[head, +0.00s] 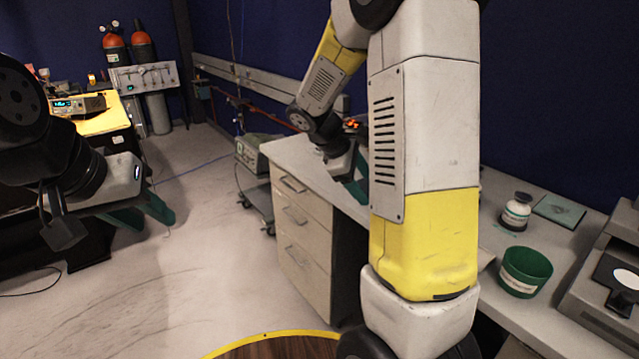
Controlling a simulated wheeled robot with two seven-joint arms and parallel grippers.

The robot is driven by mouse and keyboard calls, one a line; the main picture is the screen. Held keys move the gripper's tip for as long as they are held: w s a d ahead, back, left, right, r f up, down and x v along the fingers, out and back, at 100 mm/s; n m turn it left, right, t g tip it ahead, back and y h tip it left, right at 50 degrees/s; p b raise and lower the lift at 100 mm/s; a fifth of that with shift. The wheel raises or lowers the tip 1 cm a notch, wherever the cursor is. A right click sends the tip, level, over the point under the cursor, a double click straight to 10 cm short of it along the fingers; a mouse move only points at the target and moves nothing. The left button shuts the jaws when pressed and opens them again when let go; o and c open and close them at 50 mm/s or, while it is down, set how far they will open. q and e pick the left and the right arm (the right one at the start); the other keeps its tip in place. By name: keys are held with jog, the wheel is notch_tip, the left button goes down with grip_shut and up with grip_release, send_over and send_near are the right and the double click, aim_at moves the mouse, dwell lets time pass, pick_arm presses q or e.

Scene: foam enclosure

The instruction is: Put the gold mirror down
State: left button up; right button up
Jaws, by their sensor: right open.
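I cannot make out a gold mirror in the head view. My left gripper (157,218) is at the left, above the floor; its teal fingers look apart, with nothing visible between them. My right gripper (352,180) is over the grey counter (292,155), near the counter's front edge. Its teal fingers are open and partly hidden behind my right arm, so the surface around and beyond them is largely covered.
On the right part of the counter stand a white jar (516,212), a dark green cup (525,272), a flat green plate (559,210) and a grey device (605,290). Drawers (300,225) face the floor. Open floor (205,260) lies between the counter and the left bench.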

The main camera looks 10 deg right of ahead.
jog(key=s+a+r+m+t+y, duration=0.2)
jog(key=s+a+r+m+y, duration=0.2)
jog(key=s+a, duration=0.3)
jog(key=s+a+r+m+t+y, duration=0.3)
jog(key=s+a+r+m+y, duration=0.2)
jog(key=s, duration=0.7)
notch_tip(320, 180, up, 3)
jog(key=shift+s+a+f+m, duration=0.2)
jog(key=shift+a+m, duration=0.65)
jog(key=shift+m, duration=0.15)
